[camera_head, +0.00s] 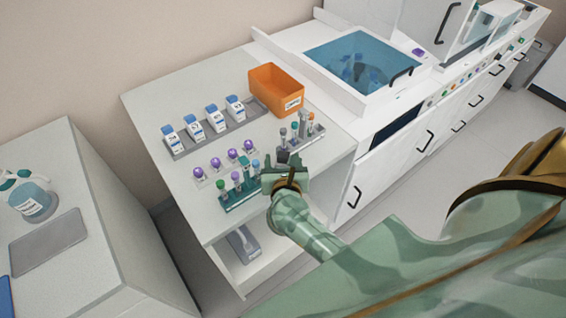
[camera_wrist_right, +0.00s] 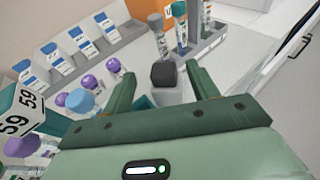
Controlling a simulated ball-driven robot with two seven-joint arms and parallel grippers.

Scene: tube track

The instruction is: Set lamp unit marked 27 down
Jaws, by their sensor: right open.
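No mark 27 can be read in either view, so I cannot say for sure which thing is the lamp unit. A small light-grey block with a dark top (camera_wrist_right: 163,76) stands between the fingers of my right gripper in the right wrist view. The dark top also shows beside the gripper in the head view (camera_head: 283,156). My right gripper (camera_wrist_right: 160,80) is open, with its two green fingers apart on either side of the block. In the head view the right gripper (camera_head: 285,168) is over the front edge of the white bench (camera_head: 165,105). My left gripper is not in view.
A teal rack (camera_head: 242,200) of capped tubes, purple-capped tubes (camera_head: 216,163), a grey tray (camera_head: 180,153) with white bottles, a small tube rack (camera_head: 312,138) and an orange bin (camera_head: 270,86) crowd the bench.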

